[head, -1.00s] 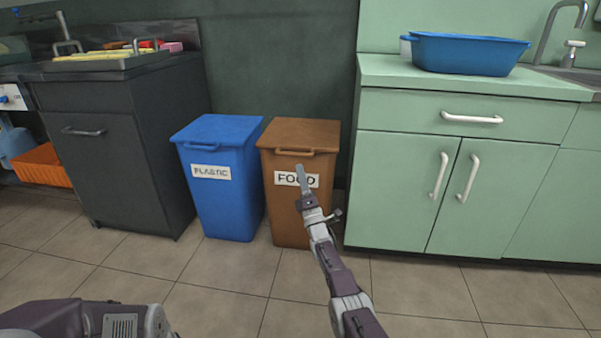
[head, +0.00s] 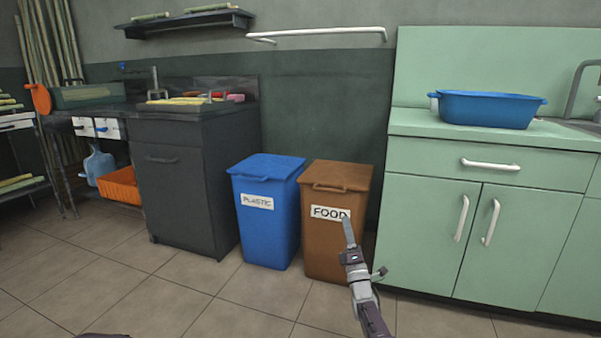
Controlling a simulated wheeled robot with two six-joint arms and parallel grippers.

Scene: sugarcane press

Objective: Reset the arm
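My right gripper (head: 349,232) reaches up from the bottom of the head view, to the right of the middle. It is seen nearly edge-on, so its opening does not show. My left gripper is out of view; only a dark sliver of my own body shows at the bottom left edge.
The blue plastic bin (head: 268,228) stands left of the food bin, both lids down. A dark cabinet (head: 178,190) is farther left, near an orange crate (head: 120,187). Green cabinets (head: 470,225) with a blue basin (head: 487,110) on top stand right. The tiled floor (head: 190,285) in front is clear.

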